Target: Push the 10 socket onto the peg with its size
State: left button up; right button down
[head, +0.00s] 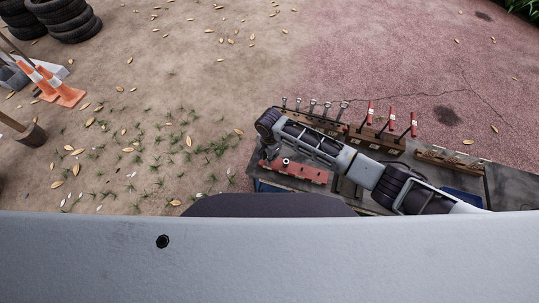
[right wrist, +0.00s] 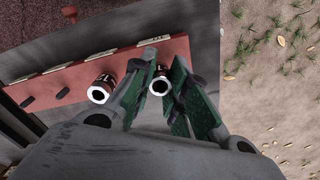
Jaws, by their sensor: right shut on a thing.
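My right gripper (right wrist: 164,68) is shut on a dark socket (right wrist: 160,84) with a white open end; its size mark is not readable. The held socket is at the right end of a red peg rail (right wrist: 75,66). I cannot tell whether it is on a peg. Another dark socket (right wrist: 101,89), marked 12 or similar, stands on the rail just left of the gripper. Two bare dark pegs (right wrist: 62,93) and (right wrist: 29,101) show farther left. My left gripper is not in view.
The cart top (head: 348,190) also carries a rack of upright wrenches (head: 328,108), red-handled tools (head: 391,117) and a wooden block (head: 450,163). Size labels (right wrist: 102,55) line the rail. Traffic cones (head: 64,88) and tyres (head: 70,18) stand far off left.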

jog(key=shift+f, duration=0.4)
jog(key=c, duration=1.3)
grip_release()
jog(key=shift+r, duration=6)
jog(key=shift+s+f, duration=0.1)
